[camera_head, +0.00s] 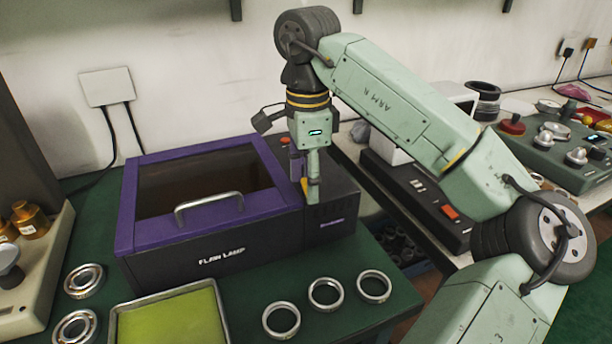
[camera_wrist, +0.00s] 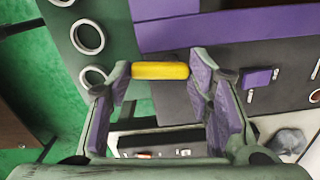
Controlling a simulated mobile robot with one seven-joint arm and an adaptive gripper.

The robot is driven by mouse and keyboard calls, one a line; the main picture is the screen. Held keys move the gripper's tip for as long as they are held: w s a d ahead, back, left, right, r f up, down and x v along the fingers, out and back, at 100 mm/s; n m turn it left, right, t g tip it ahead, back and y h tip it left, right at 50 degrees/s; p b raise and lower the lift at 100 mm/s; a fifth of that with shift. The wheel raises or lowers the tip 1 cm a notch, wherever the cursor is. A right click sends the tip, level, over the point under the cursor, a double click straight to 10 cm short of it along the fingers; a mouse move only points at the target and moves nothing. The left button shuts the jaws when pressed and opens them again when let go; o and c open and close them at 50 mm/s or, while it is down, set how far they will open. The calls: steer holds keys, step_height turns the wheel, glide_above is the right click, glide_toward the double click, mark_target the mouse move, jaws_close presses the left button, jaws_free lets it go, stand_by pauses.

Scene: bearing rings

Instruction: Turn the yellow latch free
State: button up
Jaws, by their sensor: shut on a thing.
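The yellow latch (camera_head: 305,188) sits at the right end of the purple-framed lid (camera_head: 190,164) on the dark lamp box (camera_head: 215,255). My gripper (camera_head: 310,188) points down at it and is shut on it, hiding part of it in the head view. In the wrist view the yellow latch (camera_wrist: 160,71) is a short bar lying crosswise between the two purple-padded fingers of my gripper (camera_wrist: 160,76). The lid looks closed, with a grey handle (camera_head: 208,201) on its front edge.
Three bearing rings (camera_head: 281,319) and a tray with a yellow-green pad (camera_head: 172,322) lie in front of the box. More rings (camera_head: 84,280) lie at left. A dark panel with a red button (camera_head: 450,212) stands at right. The wall is close behind.

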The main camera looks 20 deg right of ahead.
steer(key=shift+d+n, duration=0.1)
steer(key=shift+n, duration=0.7)
steer(key=o, duration=1.1)
steer(key=shift+o, duration=0.2)
step_height(320, 180, up, 8)
steer(key=shift+f, duration=0.25)
